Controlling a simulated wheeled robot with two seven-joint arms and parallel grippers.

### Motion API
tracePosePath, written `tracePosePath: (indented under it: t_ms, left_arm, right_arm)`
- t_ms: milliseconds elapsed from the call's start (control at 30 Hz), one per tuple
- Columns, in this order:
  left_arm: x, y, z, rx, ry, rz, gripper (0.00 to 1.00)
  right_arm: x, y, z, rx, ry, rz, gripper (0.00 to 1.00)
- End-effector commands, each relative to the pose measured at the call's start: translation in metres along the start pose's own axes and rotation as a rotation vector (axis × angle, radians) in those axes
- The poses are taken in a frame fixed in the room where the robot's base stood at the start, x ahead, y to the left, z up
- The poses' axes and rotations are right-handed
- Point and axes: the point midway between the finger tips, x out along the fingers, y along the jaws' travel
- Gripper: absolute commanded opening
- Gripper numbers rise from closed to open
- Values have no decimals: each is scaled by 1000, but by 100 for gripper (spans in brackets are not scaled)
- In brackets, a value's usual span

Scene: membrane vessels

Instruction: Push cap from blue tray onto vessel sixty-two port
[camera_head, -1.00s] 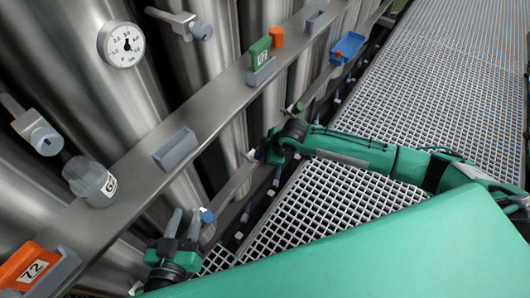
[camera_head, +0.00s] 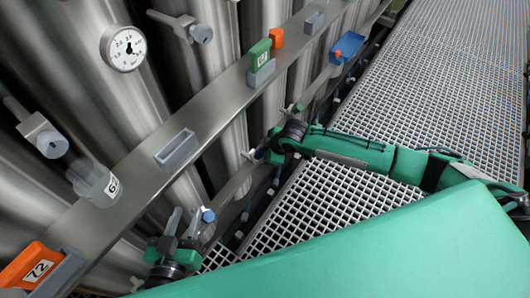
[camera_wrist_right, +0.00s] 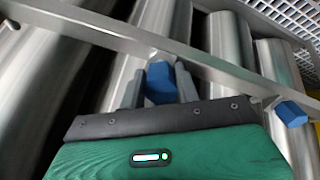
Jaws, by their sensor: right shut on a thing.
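My right gripper (camera_head: 262,152) is low beside the vessels in the head view, its fingertips too small to make out. In the right wrist view it (camera_wrist_right: 158,90) is shut on a blue cap (camera_wrist_right: 159,82) between its grey fingers. The cap's far end is close to a short metal stub on the rail; I cannot tell whether they touch. The blue tray (camera_head: 350,43) hangs at the rail's far end, with a small orange-red thing at its edge. My left gripper (camera_head: 184,222) is open and empty, its fingers pointing up. No label clearly reads sixty-two.
A steel rail (camera_head: 138,172) runs diagonally past the vessels, carrying grey holders (camera_head: 176,149), a green tag (camera_head: 260,53) and an orange tag marked 72 (camera_head: 36,268). Another blue cap (camera_wrist_right: 290,113) sits at the right in the wrist view. White grating (camera_head: 440,85) is open floor.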

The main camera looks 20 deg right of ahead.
Motion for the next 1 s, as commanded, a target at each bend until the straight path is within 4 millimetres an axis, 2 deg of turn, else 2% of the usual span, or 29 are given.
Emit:
tracePosePath:
  t_ms: [933,967,1000]
  left_arm:
    - [2,-2,11,0,0,0,36]
    - [2,-2,11,0,0,0,36]
    - [2,-2,10,0,0,0,36]
  right_arm:
    - [24,0,0,-1,1,0,5]
    - [23,0,-1,-1,1,0,38]
    - [23,0,0,-1,1,0,46]
